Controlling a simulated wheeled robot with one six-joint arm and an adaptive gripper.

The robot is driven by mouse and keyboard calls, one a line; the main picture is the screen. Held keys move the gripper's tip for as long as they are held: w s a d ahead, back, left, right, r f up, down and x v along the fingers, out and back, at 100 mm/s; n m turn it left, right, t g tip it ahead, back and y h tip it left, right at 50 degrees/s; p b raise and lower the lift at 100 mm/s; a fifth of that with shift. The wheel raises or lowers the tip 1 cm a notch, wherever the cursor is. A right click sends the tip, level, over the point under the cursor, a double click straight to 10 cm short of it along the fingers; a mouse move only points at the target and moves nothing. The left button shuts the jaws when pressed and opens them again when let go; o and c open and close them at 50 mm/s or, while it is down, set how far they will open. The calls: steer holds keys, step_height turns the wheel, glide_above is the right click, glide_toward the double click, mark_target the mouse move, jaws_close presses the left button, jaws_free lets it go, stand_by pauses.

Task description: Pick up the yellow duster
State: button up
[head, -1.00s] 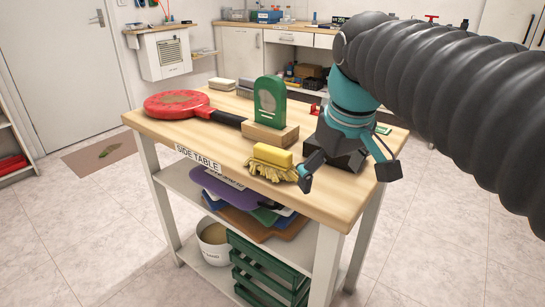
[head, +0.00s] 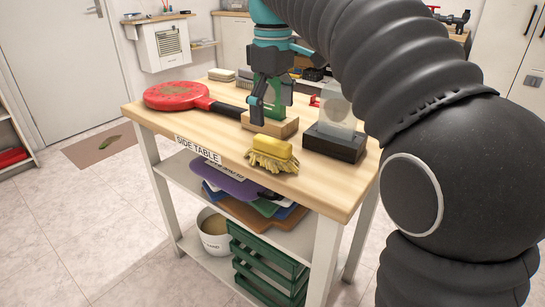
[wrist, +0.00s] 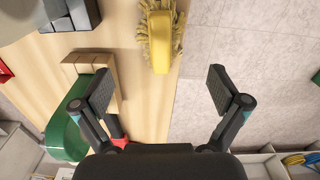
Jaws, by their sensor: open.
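The yellow duster (head: 268,148), a yellow block with a shaggy yellow fringe, lies at the front edge of the side table (head: 220,145). In the wrist view, the duster (wrist: 160,40) is at the top centre, beyond the fingertips and roughly in line with the gap between them. My gripper (head: 270,102) is open and empty. In the head view it is above and behind the duster, in front of the green piece on the wooden block (head: 270,125). In the wrist view, the two fingers of my gripper (wrist: 158,85) are wide apart, with nothing between them.
A clear block on a black base (head: 335,143) stands right of the duster. A red round paddle with a black handle (head: 178,95) lies at the left. Pale and grey blocks (head: 222,75) are at the back. Floor is open beyond the front edge.

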mark_target(272, 140)
step_height(272, 140, down, 10)
steer(key=shift+a+r+b, duration=0.1)
steer(key=shift+r+b, duration=0.15)
steer(key=shift+b, duration=0.6)
steer(key=c, duration=1.2)
